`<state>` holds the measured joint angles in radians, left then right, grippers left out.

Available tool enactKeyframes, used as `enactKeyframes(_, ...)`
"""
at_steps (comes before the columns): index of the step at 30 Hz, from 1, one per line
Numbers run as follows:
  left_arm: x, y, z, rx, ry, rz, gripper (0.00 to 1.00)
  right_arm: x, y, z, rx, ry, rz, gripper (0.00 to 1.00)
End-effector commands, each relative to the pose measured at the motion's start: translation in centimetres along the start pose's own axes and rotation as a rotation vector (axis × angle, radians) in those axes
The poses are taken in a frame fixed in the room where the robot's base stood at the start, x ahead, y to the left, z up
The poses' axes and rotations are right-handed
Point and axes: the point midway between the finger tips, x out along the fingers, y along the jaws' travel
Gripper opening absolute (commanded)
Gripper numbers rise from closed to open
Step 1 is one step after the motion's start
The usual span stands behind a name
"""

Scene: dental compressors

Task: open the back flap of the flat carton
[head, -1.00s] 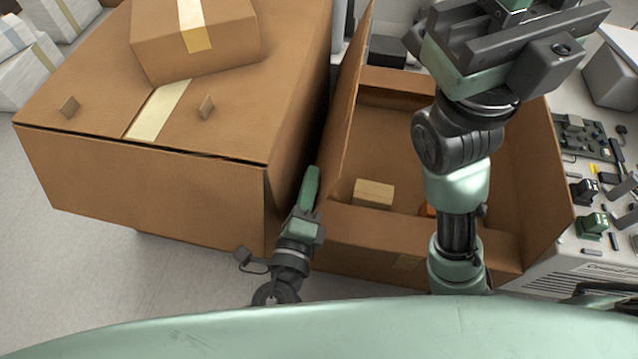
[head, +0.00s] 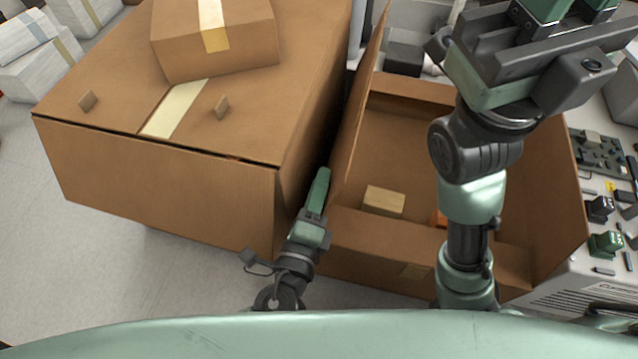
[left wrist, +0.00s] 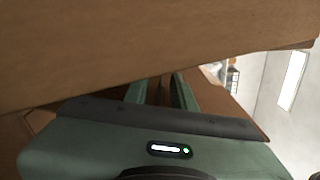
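An open brown carton (head: 400,262) stands right of centre in the head view; I take it to be the flat carton. Its left flap (head: 362,95) stands up and its right flap (head: 562,180) leans outward. Its back edge is partly hidden by my right arm. My left gripper (head: 320,185) is low between this carton and a bigger closed one, beside the left flap. In the left wrist view its fingers (left wrist: 160,90) are apart, with nothing clearly held, below a broad cardboard surface (left wrist: 130,45). My right gripper (head: 575,15) is above the carton's back right, fingers apart, tips cut off by the frame.
The big closed carton (head: 160,185) with two small tabs and a smaller box (head: 215,40) on top fills the left. A small tan block (head: 383,201) lies inside the open carton. Loose parts (head: 605,243) lie on a white surface at right. Floor is clear front left.

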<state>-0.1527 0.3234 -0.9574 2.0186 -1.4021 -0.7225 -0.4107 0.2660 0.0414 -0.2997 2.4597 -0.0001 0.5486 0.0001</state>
Motion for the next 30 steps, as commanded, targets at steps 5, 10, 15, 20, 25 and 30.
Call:
enactKeyframes(5, -1.7, 0.0, 0.0, 0.001, 0.001, 0.003, 0.25, 0.3, 0.1, 0.0, 0.0, 0.001, 0.001, 0.22)
enactKeyframes(10, -4.7, 0.0, 0.0, 0.002, 0.003, 0.005, 0.25, 0.0, 0.2, 0.3, 0.003, -0.016, 0.01, 0.22)
enactKeyframes(15, -7.0, 0.1, 0.0, 0.001, 0.003, 0.004, 0.25, -0.5, 0.3, 0.6, 0.005, -0.034, 0.018, 0.22)
enactKeyframes(20, -7.8, 0.0, 0.0, -0.001, 0.001, 0.002, 0.25, -0.7, 0.3, 0.7, 0.006, -0.041, 0.018, 0.22)
enactKeyframes(25, -7.8, 0.1, 0.0, -0.001, 0.001, 0.001, 0.25, -0.8, 0.2, 0.7, 0.006, -0.042, 0.015, 0.22)
enactKeyframes(30, -7.8, 0.1, 0.0, -0.001, 0.001, 0.001, 0.25, -0.8, 0.2, 0.7, 0.006, -0.042, 0.014, 0.22)
